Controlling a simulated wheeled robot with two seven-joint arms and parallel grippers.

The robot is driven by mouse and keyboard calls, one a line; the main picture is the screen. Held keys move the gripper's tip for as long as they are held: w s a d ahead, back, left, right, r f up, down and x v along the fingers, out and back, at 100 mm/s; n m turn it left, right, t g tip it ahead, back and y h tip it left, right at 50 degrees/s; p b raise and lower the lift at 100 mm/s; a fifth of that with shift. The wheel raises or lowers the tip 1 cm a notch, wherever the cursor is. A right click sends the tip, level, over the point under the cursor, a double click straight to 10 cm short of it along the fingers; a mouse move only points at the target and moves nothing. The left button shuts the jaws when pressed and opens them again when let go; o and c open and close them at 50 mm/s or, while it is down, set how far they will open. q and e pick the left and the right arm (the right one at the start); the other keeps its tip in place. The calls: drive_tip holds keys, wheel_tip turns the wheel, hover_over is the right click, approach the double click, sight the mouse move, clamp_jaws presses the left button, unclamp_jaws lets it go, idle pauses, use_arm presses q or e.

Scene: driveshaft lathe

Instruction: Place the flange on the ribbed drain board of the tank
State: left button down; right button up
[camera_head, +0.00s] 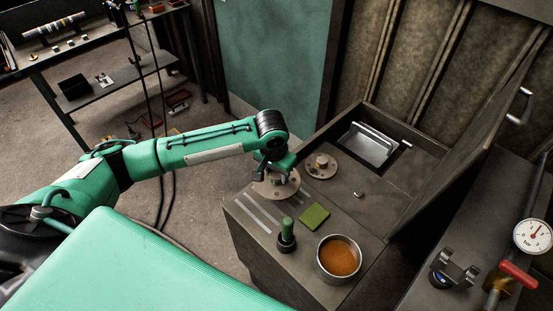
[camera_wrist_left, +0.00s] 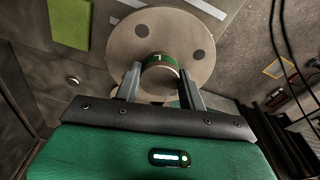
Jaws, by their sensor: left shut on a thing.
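My left gripper (camera_head: 277,168) is shut on the hub of a flange (camera_head: 268,187), a round tan-grey disc with dark holes. In the left wrist view the flange (camera_wrist_left: 202,68) has a green band marked L on its hub, between the fingers of my left gripper (camera_wrist_left: 160,82). The flange is at the far end of the light ribs of the drain board (camera_head: 260,214), on top of the tank (camera_head: 240,240). I cannot tell whether it touches the board. A second flange (camera_head: 330,174) lies flat on the tank top just to the right. My right gripper is not in view.
A green pad (camera_head: 314,215), a green-handled brush (camera_head: 287,230) and a bowl of orange-brown liquid (camera_head: 339,257) stand near the front of the tank top. The raised lid (camera_head: 470,150) stands at the right. A metal basket (camera_head: 368,148) sits in the back opening.

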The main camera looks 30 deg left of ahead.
sight(276, 184)
use_arm(q)
drive_tip(key=shift+w+f, duration=0.1)
drive_tip(key=shift+f, duration=2.45)
drive_tip(key=c, duration=0.8)
unclamp_jaws()
drive_tip(key=shift+f, duration=0.15)
drive_tip(key=shift+c, duration=0.2)
drive_tip(key=r, duration=0.4)
drive_tip(key=s+r, duration=0.1)
drive_tip(key=r, duration=0.7)
drive_tip(key=shift+s, duration=0.3)
